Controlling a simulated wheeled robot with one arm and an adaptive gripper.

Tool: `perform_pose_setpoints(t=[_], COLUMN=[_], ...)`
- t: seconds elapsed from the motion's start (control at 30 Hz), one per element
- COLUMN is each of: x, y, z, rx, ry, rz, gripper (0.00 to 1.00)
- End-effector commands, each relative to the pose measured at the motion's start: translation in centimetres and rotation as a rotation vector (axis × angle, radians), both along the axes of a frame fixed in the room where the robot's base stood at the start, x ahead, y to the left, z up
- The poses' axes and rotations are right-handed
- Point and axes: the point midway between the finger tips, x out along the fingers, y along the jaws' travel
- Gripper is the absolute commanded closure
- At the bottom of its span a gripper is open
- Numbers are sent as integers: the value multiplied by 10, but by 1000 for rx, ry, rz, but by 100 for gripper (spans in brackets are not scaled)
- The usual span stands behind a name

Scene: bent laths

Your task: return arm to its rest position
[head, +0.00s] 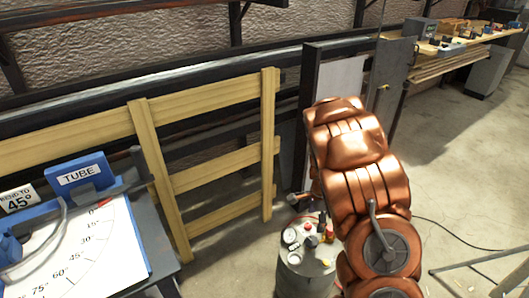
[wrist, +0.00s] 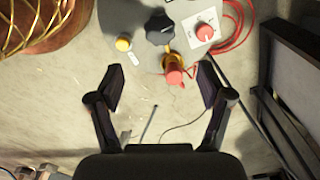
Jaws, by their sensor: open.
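My gripper (wrist: 162,86) shows in the wrist view with its two dark fingers spread wide apart. Nothing is held between them. Beyond the fingertips is a grey round-topped unit (wrist: 118,18) with a yellow button (wrist: 123,44), a black knob (wrist: 160,28) and a red-and-yellow fitting (wrist: 173,72). The fitting appears between the fingers in the picture; its distance from them is hard to tell. In the head view a copper-coloured segmented arm, which looks like mine, rises at the right of centre. My fingers cannot be made out there.
In the head view the grey unit (head: 305,268) stands close beside the arm. A wooden lath frame (head: 205,180) leans at the left, behind a bench with a blue TUBE sign (head: 80,175) and an angle chart (head: 85,250). A workbench (head: 460,48) stands back right. Floor at right is mostly clear.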

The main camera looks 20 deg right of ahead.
Motion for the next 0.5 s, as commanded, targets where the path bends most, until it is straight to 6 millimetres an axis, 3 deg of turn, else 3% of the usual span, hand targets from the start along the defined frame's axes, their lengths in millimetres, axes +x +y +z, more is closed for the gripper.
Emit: perform_pose_setpoints(t=[0.23, 0.5], x=[-5, -36], y=[9, 52], z=[14, 73], rx=[1, 17], ry=[6, 36], rz=[51, 311], gripper=[21, 21])
